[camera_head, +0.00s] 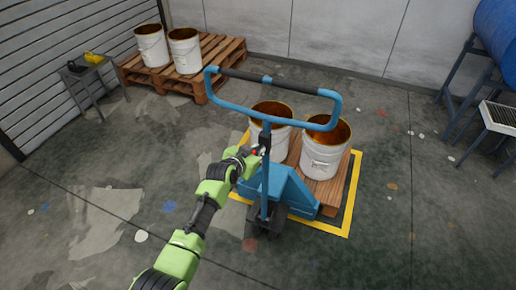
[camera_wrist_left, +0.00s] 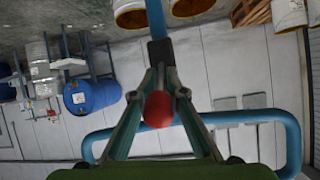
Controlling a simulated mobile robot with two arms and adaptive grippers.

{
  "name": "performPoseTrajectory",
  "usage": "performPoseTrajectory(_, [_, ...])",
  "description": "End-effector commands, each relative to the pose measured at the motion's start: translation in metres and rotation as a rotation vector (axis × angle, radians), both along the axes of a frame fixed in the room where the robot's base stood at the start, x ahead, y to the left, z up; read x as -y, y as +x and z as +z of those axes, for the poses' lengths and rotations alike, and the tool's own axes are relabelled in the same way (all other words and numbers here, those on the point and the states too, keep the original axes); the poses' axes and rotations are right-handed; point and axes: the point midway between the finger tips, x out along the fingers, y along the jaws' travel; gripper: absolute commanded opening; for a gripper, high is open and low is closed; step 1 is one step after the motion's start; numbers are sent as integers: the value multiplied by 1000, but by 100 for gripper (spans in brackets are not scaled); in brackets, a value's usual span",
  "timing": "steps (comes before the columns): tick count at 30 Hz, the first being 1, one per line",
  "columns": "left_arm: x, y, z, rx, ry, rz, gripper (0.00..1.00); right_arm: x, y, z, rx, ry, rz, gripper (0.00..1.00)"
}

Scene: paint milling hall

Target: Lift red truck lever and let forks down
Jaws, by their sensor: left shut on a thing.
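The blue pallet truck (camera_head: 282,190) stands in the middle of the head view, its looped handle (camera_head: 330,118) raised above the body. My left gripper (camera_head: 258,152) reaches the handle's shaft from the left. It is shut on the truck's red lever, with a speck of red showing there. In the left wrist view the lever's round red knob (camera_wrist_left: 158,110) sits between the fingers of the left gripper (camera_wrist_left: 161,68). The forks are hidden under a wooden pallet (camera_head: 325,188) with two white buckets (camera_head: 322,158). My right gripper is not in view.
A yellow floor frame (camera_head: 352,195) surrounds the loaded pallet. Another pallet (camera_head: 215,72) with two buckets stands at the back left, near a small stand (camera_head: 88,72). A blue drum (camera_head: 498,32) on a rack is at the right. The floor at front left is mostly free.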

Motion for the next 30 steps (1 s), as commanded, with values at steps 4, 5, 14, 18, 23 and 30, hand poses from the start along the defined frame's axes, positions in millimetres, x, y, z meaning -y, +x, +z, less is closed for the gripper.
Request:
performPoseTrajectory(4, [-1,2,4,3,-2,3,0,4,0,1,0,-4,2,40])
performPoseTrajectory(5, [-1,2,4,3,-2,3,0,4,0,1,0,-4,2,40])
performPoseTrajectory(14, [-1,3,5,5,-3,3,28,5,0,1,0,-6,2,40])
performPoseTrajectory(18, [-1,2,3,3,-2,2,28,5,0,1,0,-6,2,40])
performPoseTrajectory(23, [0,1,2,2,-1,1,28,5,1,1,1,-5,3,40])
performPoseTrajectory(30, [-5,-10,8,1,0,2,28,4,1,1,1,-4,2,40])
